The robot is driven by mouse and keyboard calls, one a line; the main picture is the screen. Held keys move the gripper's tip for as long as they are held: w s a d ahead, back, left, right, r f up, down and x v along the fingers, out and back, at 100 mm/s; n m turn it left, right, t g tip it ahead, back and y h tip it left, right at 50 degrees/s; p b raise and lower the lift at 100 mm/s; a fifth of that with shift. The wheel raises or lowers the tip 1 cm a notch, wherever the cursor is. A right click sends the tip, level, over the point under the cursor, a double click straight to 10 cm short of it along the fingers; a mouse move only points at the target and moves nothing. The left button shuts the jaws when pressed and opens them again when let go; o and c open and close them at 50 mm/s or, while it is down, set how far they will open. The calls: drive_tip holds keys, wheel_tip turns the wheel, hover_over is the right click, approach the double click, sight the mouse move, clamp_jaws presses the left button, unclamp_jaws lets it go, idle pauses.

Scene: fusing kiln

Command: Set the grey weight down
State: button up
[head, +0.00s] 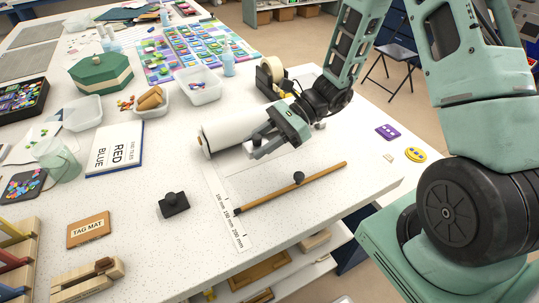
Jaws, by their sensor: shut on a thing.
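My gripper (264,148) is low over the white table, close to the right end of a white roll (229,130). It is shut on the grey weight (257,142), of which only a small dark grey part shows at the fingers. The fingers hide the rest, and I cannot tell whether it touches the table. A separate dark block with a round knob (174,203) stands on the table to the lower left.
A wooden stick with a dark knob (298,178) lies in front of my gripper, beside a printed scale strip (232,215). A tape dispenser (271,80) stands behind.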

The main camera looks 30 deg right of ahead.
sight(261, 169)
drive_tip(key=shift+f+p, duration=0.3)
drive_tip(key=shift+f, duration=2.95)
drive_tip(key=shift+f, duration=0.1)
drive_tip(key=o, duration=1.2)
drive_tip(key=shift+c, duration=0.2)
